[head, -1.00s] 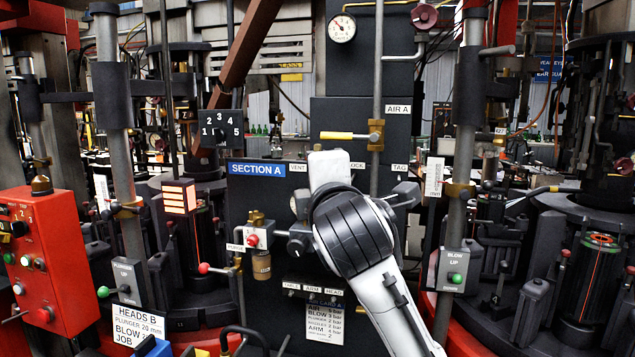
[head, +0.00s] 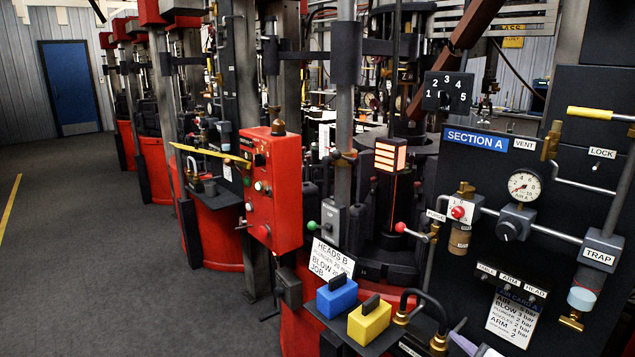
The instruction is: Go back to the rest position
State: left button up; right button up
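Neither of my grippers shows in the head view now, and no arm of mine is clearly in sight. The dark SECTION A panel (head: 560,130) stands at the right. It bears a round gauge (head: 524,186), a yellow-handled lever (head: 600,114) by the LOCK label and a TRAP unit (head: 600,250). A rotary selector marked 1 to 5 (head: 447,92) is left of the panel's top.
A red control box (head: 272,190) stands left of centre, with a yellow bar at its side. Blue (head: 337,297) and yellow (head: 370,320) handled blocks sit on a low shelf in front. Grey floor (head: 110,260) lies open at the left, up to a blue door (head: 76,87).

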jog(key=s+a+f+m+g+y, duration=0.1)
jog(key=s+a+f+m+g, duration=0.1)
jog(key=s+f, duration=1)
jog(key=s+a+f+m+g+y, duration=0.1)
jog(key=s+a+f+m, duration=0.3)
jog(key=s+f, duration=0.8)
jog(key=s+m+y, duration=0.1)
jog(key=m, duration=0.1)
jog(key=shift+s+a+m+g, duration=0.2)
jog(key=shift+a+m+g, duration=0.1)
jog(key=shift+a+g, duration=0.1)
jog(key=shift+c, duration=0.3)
